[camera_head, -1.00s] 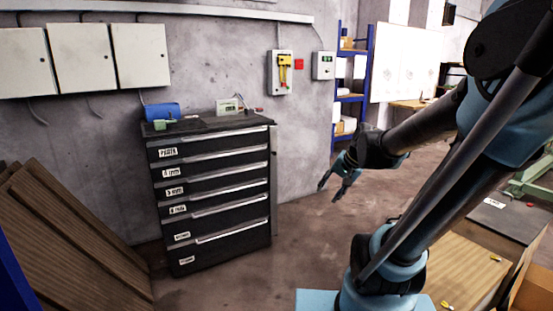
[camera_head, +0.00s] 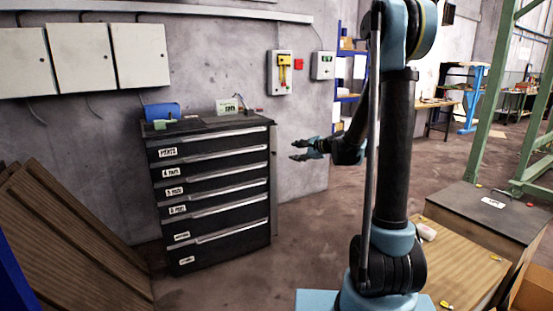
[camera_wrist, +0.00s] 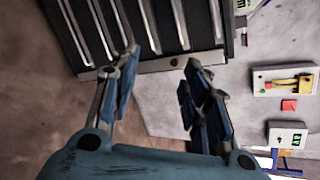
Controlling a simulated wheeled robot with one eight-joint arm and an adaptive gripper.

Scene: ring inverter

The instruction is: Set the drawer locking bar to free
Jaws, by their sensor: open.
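The dark drawer cabinet (camera_head: 215,235) stands against the wall, its several labelled drawers shut. A thin upright strip, apparently the drawer locking bar (camera_head: 274,180), runs along its right front edge. I cannot tell its setting. In the wrist view, which is turned sideways, the strip (camera_wrist: 150,66) crosses the upper part beside the drawer fronts (camera_wrist: 140,25). My gripper (camera_head: 293,151) is open and empty, to the right of the cabinet at upper-drawer height, with its fingers pointing left. In the wrist view its fingertips (camera_wrist: 162,58) are spread, with the cabinet edge behind them.
A blue bin (camera_head: 162,111) and a small sign (camera_head: 229,106) are on the cabinet top. A yellow-handled wall switch (camera_head: 284,68) hangs above right. Brown boards (camera_head: 65,240) lean at the left. A wooden-topped bench (camera_head: 465,265) stands at the right. The floor right of the cabinet is clear.

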